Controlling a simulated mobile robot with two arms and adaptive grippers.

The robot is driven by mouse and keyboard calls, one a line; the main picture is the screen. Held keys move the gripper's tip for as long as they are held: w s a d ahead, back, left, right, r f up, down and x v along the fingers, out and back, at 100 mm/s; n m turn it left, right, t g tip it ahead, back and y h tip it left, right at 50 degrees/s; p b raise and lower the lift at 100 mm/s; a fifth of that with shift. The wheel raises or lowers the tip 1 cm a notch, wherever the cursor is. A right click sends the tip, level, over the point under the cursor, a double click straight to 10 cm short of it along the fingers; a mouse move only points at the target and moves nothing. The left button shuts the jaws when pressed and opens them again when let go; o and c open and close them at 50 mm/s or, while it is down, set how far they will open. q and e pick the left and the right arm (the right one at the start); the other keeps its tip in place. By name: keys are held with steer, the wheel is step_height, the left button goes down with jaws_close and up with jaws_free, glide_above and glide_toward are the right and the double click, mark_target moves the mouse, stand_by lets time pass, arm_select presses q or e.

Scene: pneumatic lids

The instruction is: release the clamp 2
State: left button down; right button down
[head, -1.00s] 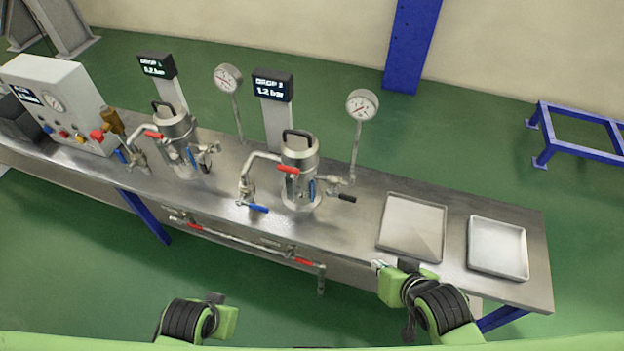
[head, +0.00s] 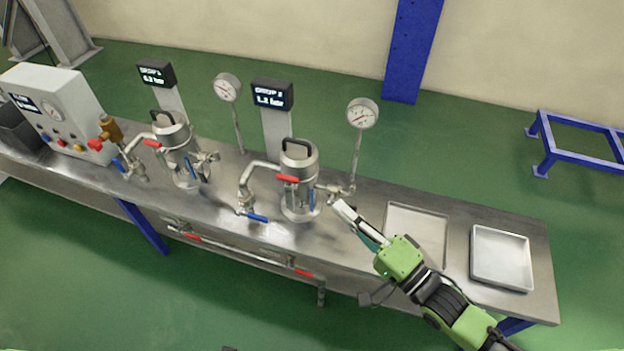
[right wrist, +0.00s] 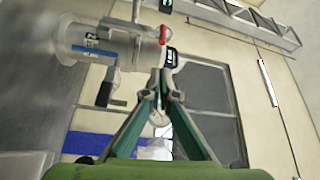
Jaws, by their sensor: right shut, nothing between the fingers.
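The second metal vessel (head: 299,190), in front of the display marked 2 (head: 272,95), stands upright on the bench with its lid on. A red lever (head: 288,178) lies across its front just under the lid; I cannot tell for sure whether this is clamp 2. In the right wrist view the vessel (right wrist: 85,42) lies sideways beyond the fingertips (right wrist: 158,75), with a red part and the black handle (right wrist: 103,92) visible.
A blue-handled valve (head: 252,216) sits left of the vessel, and a pressure gauge (head: 362,113) rises behind it. The first vessel (head: 175,150) and control box (head: 60,115) stand farther left. Two trays (head: 502,283) lie on the right of the bench.

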mark_target(302, 172)
steer(key=shift+r, duration=0.1)
